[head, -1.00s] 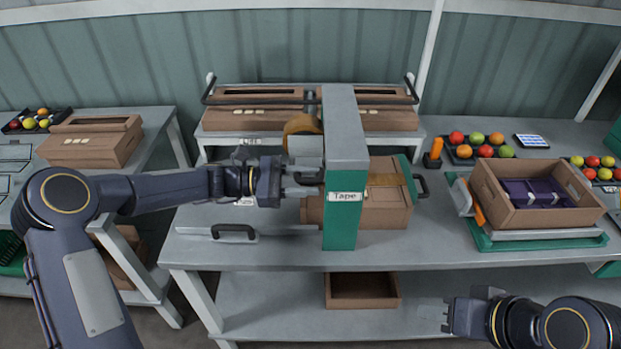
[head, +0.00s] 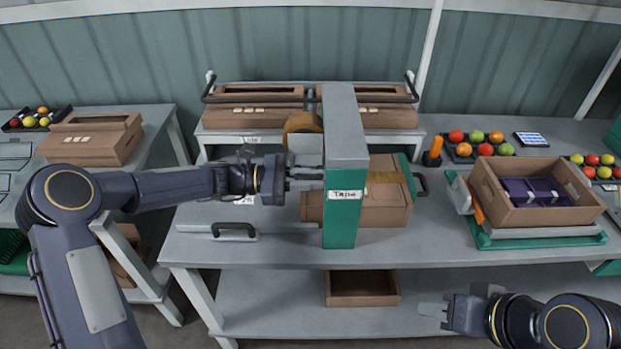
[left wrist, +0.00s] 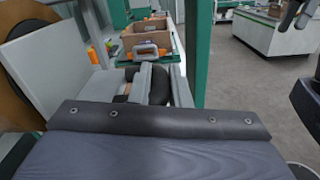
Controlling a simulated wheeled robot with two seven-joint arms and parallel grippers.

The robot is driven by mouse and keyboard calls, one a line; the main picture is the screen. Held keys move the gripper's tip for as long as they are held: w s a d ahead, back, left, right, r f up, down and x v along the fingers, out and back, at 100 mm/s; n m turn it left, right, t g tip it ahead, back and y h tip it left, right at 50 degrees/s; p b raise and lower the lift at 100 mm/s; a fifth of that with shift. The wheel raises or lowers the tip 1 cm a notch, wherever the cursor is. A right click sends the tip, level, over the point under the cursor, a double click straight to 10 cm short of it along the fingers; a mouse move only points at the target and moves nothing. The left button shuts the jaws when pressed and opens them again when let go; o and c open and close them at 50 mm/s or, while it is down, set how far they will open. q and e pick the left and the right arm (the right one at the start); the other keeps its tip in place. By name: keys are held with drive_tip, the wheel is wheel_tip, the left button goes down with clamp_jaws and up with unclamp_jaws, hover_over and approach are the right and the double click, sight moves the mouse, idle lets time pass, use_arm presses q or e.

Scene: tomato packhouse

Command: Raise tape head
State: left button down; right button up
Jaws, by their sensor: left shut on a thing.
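The taping machine has a grey-topped green post (head: 340,228) labelled "Tape". A brown tape roll (head: 301,123) and a grey block (head: 307,144) sit on its left side; the roll also shows at the left of the left wrist view (left wrist: 18,62). My left gripper (head: 312,173) reaches in from the left just below the block, its fingertips partly hidden by the post. In the left wrist view my left gripper (left wrist: 156,85) is shut on a dark handle (left wrist: 132,86). A closed brown carton (head: 385,212) lies behind and right of the post. My right gripper (head: 431,311) is low at the right, apart from the machine; its finger gap is unclear.
A dark-handled bar (head: 233,231) lies along the bench front left. An open carton (head: 530,214) with purple inserts stands on a green-based scale at the right. Fruit trays (head: 478,148) sit behind. An open box (head: 362,289) is on the lower shelf.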

use_arm(q)
wheel_tip(320, 180, up, 6)
drive_tip(key=p, duration=0.3)
drive_tip(key=shift+f, duration=0.1)
drive_tip(key=c, duration=1.6)
unclamp_jaws()
drive_tip(key=shift+c, duration=0.2)
drive_tip(key=shift+o, duration=1.3)
drive_tip(key=shift+f, duration=0.1)
drive_tip(key=shift+a+f, duration=0.1)
drive_tip(key=shift+a, duration=0.45)
drive_tip(key=a+b, duration=0.1)
drive_tip(key=a, duration=0.5)
drive_tip(key=shift+a+b, duration=0.3)
drive_tip(key=shift+a, duration=0.05)
